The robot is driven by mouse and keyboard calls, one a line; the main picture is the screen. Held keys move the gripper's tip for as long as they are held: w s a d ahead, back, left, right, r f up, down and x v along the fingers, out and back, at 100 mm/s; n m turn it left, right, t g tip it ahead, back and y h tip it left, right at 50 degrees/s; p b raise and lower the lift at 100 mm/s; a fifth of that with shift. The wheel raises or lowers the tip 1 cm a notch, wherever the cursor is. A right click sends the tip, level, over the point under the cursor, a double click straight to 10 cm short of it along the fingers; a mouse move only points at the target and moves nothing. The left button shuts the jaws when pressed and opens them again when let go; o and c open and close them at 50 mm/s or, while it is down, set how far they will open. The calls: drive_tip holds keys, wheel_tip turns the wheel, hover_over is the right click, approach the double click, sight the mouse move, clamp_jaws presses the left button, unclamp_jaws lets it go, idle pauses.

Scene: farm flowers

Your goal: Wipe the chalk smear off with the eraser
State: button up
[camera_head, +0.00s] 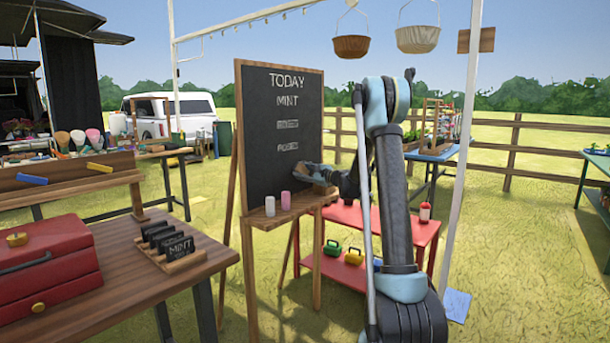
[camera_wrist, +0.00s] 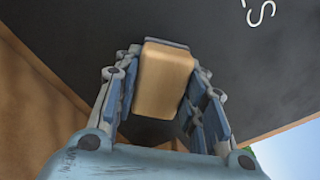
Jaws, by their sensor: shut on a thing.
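The chalkboard (camera_head: 260,170) stands upright on a wooden easel, with TODAY, MINT and two fainter chalk lines (camera_head: 288,125) on it. I cannot make out a separate chalk smear. My gripper (camera_head: 314,171) is at the board's lower right, just above its ledge. In the wrist view my gripper (camera_wrist: 163,62) is shut on the eraser (camera_wrist: 165,80), a tan block between the two fingers. The dark board fills the view behind the eraser. I cannot tell whether the eraser touches the board.
A white cup (camera_head: 270,206) and a pink cup (camera_head: 286,200) stand on the easel ledge (camera_head: 262,220). A small brown block (camera_head: 324,189) shows near its right end. A red table (camera_head: 345,222) stands behind; a wooden table (camera_head: 120,275) is at the left.

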sight(281, 175)
drive_tip(key=shift+s+a, duration=1.2)
drive_tip(key=shift+s, duration=0.2)
drive_tip(key=shift+s+a, duration=1.15)
drive_tip(key=shift+s, duration=0.3)
drive_tip(key=shift+s+a, duration=1.2)
drive_tip(key=shift+s, duration=0.2)
drive_tip(key=shift+s+d, duration=0.1)
drive_tip(key=shift+v, duration=2.9)
drive_tip(key=shift+d, duration=0.1)
drive_tip(key=shift+v, duration=1.4)
